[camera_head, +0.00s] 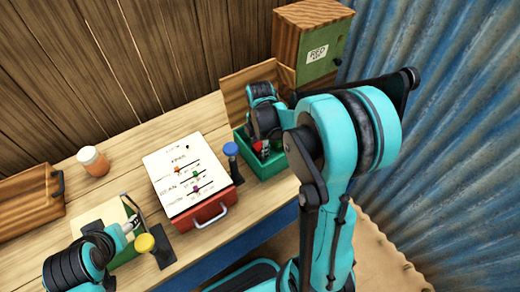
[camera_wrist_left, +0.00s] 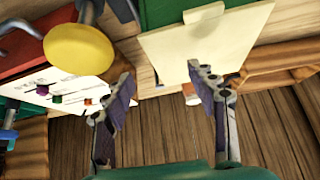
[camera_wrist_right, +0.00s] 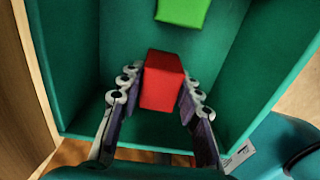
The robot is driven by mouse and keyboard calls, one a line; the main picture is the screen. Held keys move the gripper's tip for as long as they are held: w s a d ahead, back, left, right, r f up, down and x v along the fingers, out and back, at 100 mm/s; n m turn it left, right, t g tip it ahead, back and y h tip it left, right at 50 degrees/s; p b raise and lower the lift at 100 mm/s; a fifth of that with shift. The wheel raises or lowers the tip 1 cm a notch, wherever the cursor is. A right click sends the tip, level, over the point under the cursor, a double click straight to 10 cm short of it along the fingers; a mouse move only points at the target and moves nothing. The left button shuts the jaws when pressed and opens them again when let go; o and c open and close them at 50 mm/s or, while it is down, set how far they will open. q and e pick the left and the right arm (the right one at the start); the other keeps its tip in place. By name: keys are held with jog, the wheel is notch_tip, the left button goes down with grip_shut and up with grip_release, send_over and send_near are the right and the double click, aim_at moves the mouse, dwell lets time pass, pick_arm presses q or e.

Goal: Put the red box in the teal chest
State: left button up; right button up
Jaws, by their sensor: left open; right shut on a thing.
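The teal chest (camera_head: 264,171) stands open at the right end of the table; its walls also surround the right wrist view (camera_wrist_right: 240,75). My right gripper (camera_head: 261,149) reaches down into the chest and is shut on the red box (camera_wrist_right: 162,82). The red box is inside the chest walls between the two fingers; whether it touches the floor I cannot tell. A green block (camera_wrist_right: 183,11) lies in the chest beyond it. In the head view the arm mostly hides the box. My left gripper (camera_wrist_left: 163,98) is open and empty at the left part of the table.
A white panel with sliders (camera_head: 180,172) sits on a red case with a handle (camera_head: 203,213) left of the chest. A blue knob (camera_head: 231,149) and a yellow knob (camera_head: 145,243) stand near it. An orange jar (camera_head: 93,161) is at left. A wooden cabinet (camera_head: 312,42) stands behind the chest.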

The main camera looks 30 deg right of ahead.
jog(key=shift+r, duration=0.1)
pick_arm(q)
jog(key=shift+f, duration=0.1)
pick_arm(e)
jog(key=o, duration=1.2)
